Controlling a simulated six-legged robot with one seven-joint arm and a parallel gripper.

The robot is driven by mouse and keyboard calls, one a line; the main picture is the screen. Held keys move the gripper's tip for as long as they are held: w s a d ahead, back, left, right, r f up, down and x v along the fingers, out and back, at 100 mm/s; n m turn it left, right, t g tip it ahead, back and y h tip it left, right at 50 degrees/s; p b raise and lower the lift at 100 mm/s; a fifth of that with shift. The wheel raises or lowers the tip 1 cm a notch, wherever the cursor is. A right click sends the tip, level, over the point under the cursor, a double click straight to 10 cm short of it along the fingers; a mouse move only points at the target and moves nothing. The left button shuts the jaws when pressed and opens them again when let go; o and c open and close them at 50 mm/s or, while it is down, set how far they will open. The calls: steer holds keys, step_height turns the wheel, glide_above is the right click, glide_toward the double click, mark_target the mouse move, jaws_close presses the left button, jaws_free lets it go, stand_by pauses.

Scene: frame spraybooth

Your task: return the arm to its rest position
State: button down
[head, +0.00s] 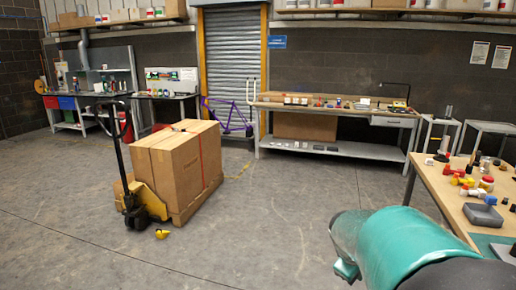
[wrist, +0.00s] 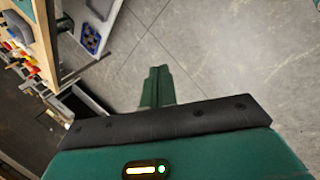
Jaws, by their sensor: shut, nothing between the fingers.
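My gripper (wrist: 158,72) shows in the wrist view, its two green fingers together in the middle of the picture. It is shut and empty, over bare grey floor. My teal arm fills the lower right corner of the head view, close to the near workbench. I cannot make out the fingers in the head view.
A wooden workbench (head: 445,196) with several small parts stands at the right; a bench edge also shows at the wrist view's left. A pallet truck (head: 150,205) carries a large carton (head: 178,165) at centre left. A long bench (head: 330,108) lines the back wall. Middle floor is clear.

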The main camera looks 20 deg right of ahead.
steer(key=s+a+r+m+t+y, duration=0.1)
steer(key=a+r, duration=0.1)
steer(key=a, duration=0.8)
steer(key=s+a+r+m+t+y, duration=0.1)
steer(key=s+a+r+t+y, duration=0.1)
steer(key=a, duration=0.8)
steer(key=s+a+r+t+y, duration=0.1)
steer(key=a+r, duration=0.3)
steer(key=a, duration=0.7)
steer(key=shift+s+r+m+y, duration=0.15)
steer(key=shift+s+m+y, duration=0.25)
steer(key=shift+s+y, duration=0.3)
steer(key=shift+s+d, duration=0.1)
steer(key=shift+d, duration=0.05)
